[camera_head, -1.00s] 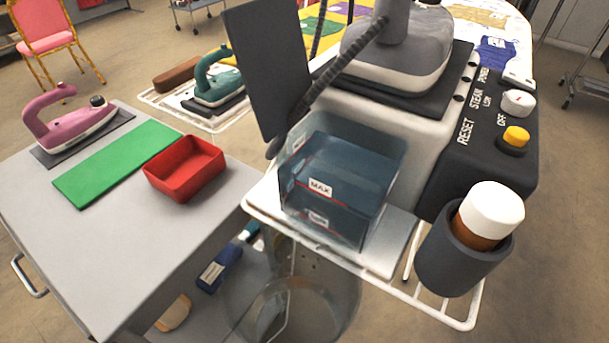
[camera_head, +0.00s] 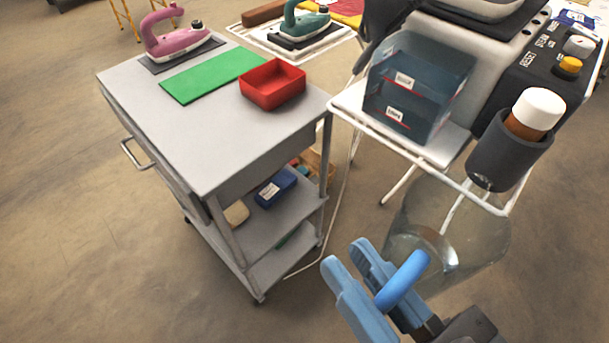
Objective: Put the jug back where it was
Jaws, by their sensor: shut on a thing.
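The jug (camera_head: 455,225) is a clear, see-through round vessel with a bright blue handle (camera_head: 403,280). It is in the lower right of the head view, in the air in front of and below the wire shelf of the ironing station. My gripper (camera_head: 349,256), with light blue fingers, is shut on the handle at the jug's near side. The fingers point up and left. The jug looks roughly upright; whether it holds water I cannot tell.
A grey trolley (camera_head: 160,105) at left carries a pink iron (camera_head: 175,35), a green mat (camera_head: 212,76) and a red tray (camera_head: 272,92). The wire shelf (camera_head: 440,160) holds a dark clear tank (camera_head: 415,90); a bottle (camera_head: 533,112) sits in a grey cup holder. Floor at lower left is clear.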

